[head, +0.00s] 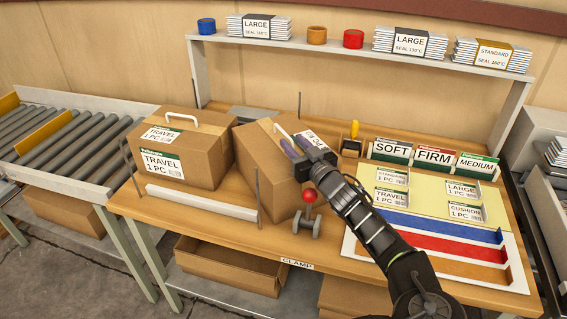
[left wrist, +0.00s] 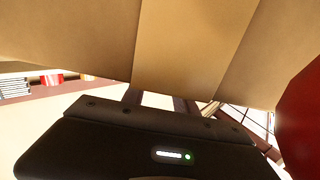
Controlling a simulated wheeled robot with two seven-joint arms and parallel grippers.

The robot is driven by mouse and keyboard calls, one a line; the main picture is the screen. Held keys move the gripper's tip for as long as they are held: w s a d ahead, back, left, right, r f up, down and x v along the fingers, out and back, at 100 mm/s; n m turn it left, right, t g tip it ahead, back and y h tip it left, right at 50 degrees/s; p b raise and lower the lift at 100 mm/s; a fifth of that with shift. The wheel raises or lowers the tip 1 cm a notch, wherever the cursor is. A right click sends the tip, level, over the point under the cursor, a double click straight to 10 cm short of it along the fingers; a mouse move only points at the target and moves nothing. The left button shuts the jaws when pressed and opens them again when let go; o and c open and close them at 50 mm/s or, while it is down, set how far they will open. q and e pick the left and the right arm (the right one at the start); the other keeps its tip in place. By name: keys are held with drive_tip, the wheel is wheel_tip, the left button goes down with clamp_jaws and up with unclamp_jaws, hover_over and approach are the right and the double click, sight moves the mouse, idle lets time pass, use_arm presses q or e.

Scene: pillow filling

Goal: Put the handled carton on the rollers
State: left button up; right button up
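The left carton (head: 180,150) stands upright, with a white handle on top and TRAVEL labels. In the left wrist view a carton face (left wrist: 190,45) with a tape strip fills the top; the fingertips are hidden. The rollers (head: 68,145) are at the far left. My right gripper is out of view.
A red-knobbed clamp (head: 308,213) stands in front of the second carton. A white rail (head: 200,203) and thin upright posts border the left carton. A yellow bar (head: 45,131) crosses the rollers. A shelf (head: 300,43) with tape rolls and bag stacks is behind.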

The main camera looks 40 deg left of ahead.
use_arm(q)
drive_tip(key=shift+w+a+r, duration=0.1)
drive_tip(key=shift+w+a, duration=0.05)
drive_tip(key=shift+a, duration=0.15)
drive_tip(key=p+x, duration=0.2)
drive_tip(key=x, duration=0.1)
drive_tip(key=shift+w+a, duration=0.2)
drive_tip(key=shift+a, duration=0.05)
drive_tip(key=shift+w+a, duration=0.2)
drive_tip(key=shift+a, duration=0.2)
drive_tip(key=shift+c, duration=0.4)
clamp_jaws()
idle(0.4)
